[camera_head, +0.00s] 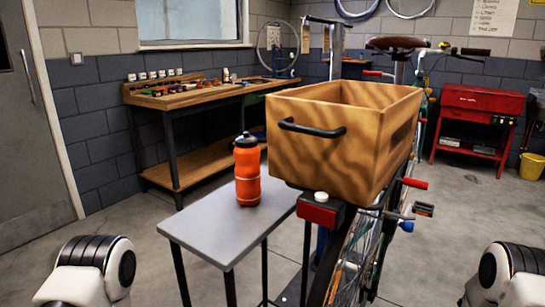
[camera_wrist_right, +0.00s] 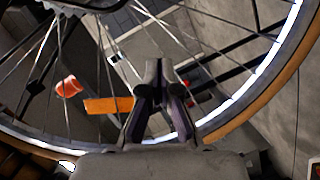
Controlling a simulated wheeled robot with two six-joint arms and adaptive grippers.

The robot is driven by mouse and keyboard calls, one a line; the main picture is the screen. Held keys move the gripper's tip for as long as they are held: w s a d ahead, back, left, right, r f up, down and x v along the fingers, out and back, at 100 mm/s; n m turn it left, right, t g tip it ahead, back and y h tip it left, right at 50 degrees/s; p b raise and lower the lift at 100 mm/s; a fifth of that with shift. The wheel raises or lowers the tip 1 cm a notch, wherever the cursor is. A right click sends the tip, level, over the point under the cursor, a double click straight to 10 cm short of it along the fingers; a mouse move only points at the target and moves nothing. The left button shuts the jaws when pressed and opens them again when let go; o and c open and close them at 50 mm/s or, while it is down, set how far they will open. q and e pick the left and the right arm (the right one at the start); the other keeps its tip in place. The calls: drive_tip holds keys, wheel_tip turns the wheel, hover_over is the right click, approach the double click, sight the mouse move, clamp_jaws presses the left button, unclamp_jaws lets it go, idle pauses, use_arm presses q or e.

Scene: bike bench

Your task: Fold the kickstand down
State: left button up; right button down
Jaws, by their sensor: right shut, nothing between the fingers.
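The bicycle (camera_head: 345,262) stands at the centre right in the head view, its rear wheel under a wooden crate. In the right wrist view, the spoked wheel (camera_wrist_right: 258,86) with its tan tyre fills much of the picture. My right gripper (camera_wrist_right: 160,78) is shut and empty, its fingers in front of the spokes; whether they touch any is unclear. I cannot make out the kickstand for certain in either view. My left gripper is out of view; only arm parts show at the lower corners of the head view.
The wooden crate (camera_head: 320,150) sits above the rear wheel, with a red box (camera_head: 320,211) below it. A small grey table (camera_head: 205,238) holding an orange bottle (camera_head: 247,172) stands close on the left. An orange reflector (camera_wrist_right: 108,105) sits among the spokes.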

drive_tip(key=s+a+r+m+g+h+p, duration=0.25)
drive_tip(key=s+r+m+p, duration=0.2)
drive_tip(key=s+p, duration=0.3)
drive_tip(key=s+a+r+m+g+h+p, duration=0.2)
drive_tip(key=s+r+m+h+p, duration=0.15)
drive_tip(key=s+m+p, duration=0.35)
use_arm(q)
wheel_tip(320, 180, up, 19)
use_arm(e)
drive_tip(key=s+d+m+g+h, duration=0.2)
drive_tip(key=s+m, duration=0.3)
drive_tip(key=s, duration=0.5)
drive_tip(key=s+d+m+g+h, duration=0.3)
drive_tip(key=s+d+m+g, duration=0.1)
drive_tip(key=s, duration=0.7)
drive_tip(key=shift+s+f+m+g, duration=0.2)
drive_tip(key=shift+m+g, duration=0.35)
drive_tip(key=shift+m, duration=0.5)
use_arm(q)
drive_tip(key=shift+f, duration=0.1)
